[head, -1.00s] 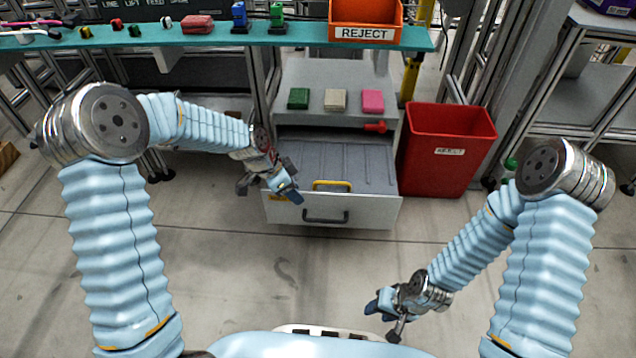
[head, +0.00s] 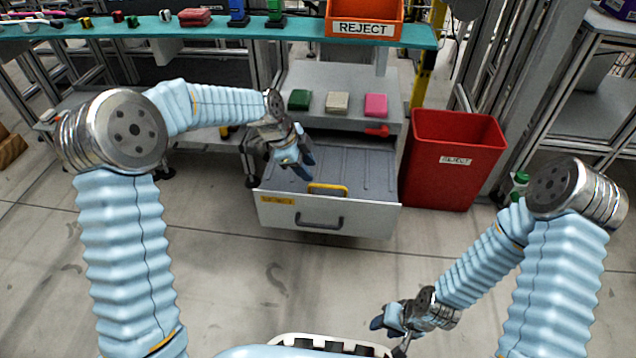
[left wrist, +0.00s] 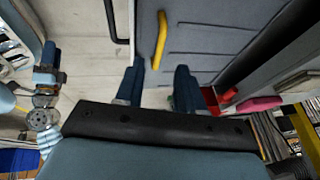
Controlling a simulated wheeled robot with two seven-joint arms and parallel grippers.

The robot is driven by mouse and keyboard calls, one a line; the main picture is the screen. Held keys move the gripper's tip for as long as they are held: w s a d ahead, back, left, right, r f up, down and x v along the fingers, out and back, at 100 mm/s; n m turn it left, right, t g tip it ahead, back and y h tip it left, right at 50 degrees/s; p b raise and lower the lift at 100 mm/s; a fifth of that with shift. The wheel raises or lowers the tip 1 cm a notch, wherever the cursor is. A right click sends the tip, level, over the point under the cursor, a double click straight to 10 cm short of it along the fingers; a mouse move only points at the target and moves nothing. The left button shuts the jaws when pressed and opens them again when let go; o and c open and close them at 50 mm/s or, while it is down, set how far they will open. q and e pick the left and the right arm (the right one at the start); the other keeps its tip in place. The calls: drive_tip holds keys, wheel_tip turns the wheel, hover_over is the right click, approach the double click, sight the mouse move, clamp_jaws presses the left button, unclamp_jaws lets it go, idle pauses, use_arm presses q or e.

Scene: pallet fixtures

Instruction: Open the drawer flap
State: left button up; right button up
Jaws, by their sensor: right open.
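The white drawer (head: 330,215) is pulled out of the grey cabinet, with a dark handle (head: 320,222) on its front. Inside lies a grey ribbed flap (head: 350,168), flat, with a yellow handle (head: 328,189) near its front edge. My left gripper (head: 303,166) is above the drawer's left part, behind and left of the yellow handle. In the left wrist view its fingers (left wrist: 158,88) are apart with nothing between them, and the yellow handle (left wrist: 160,40) shows ahead of them, not touched. My right gripper (head: 384,320) is open and empty, low over the floor near my base.
Green (head: 299,99), beige (head: 337,102) and pink (head: 376,104) blocks sit on the cabinet top. A red knob (head: 377,131) projects below them. A red reject bin (head: 455,160) stands right of the drawer. An orange reject box (head: 364,15) is on the teal shelf above.

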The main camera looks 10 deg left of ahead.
sight(321, 185)
use_arm(q)
drive_tip(key=b+x, duration=0.1)
drive_tip(key=x, duration=0.6)
drive_tip(key=shift+c, duration=0.3)
clamp_jaws()
